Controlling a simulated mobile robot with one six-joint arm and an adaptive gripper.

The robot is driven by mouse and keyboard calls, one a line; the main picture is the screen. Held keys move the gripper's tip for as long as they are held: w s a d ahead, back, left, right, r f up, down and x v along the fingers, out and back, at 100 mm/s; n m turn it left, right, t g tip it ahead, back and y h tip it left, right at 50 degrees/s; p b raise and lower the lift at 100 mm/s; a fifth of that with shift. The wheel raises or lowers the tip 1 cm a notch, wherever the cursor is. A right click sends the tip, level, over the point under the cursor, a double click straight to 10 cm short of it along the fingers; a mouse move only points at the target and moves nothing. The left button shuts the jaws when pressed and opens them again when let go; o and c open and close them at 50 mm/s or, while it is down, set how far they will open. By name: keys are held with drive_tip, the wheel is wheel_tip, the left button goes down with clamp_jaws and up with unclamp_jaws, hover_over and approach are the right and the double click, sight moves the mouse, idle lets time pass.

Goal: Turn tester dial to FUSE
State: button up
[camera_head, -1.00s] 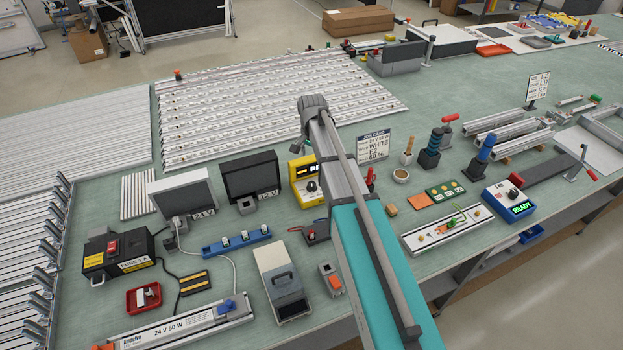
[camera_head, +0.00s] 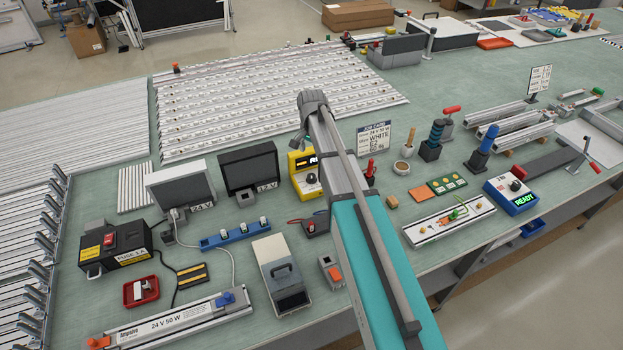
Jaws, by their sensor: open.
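The yellow tester (camera_head: 297,161) stands on the green bench, just left of my arm. It has a dark display with yellow characters, partly cut off by the arm, and a round dial (camera_head: 311,178) on its front. The dial's pointer and labels are too small to read. My arm rises from the bottom of the view and bends at a grey joint above the tester. A small dark part of my wrist shows left of the arm, just above the tester. My gripper's fingers are hidden behind the arm, so contact with the dial cannot be seen.
A dark monitor-like unit (camera_head: 247,166) marked 12 V stands left of the tester. A job card (camera_head: 374,138) and a red-handled tool (camera_head: 370,171) stand to its right. A blue box (camera_head: 511,192) showing READY is farther right. A blue rail (camera_head: 236,238) lies in front.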

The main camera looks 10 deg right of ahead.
sight(312, 176)
drive_tip(key=shift+f+b, duration=5.45)
drive_tip(key=shift+f, duration=0.3)
clamp_jaws()
drive_tip(key=shift+n, duration=0.4)
drive_tip(key=n, duration=0.3)
drive_tip(key=shift+s, duration=0.1)
drive_tip(key=shift+n, duration=2)
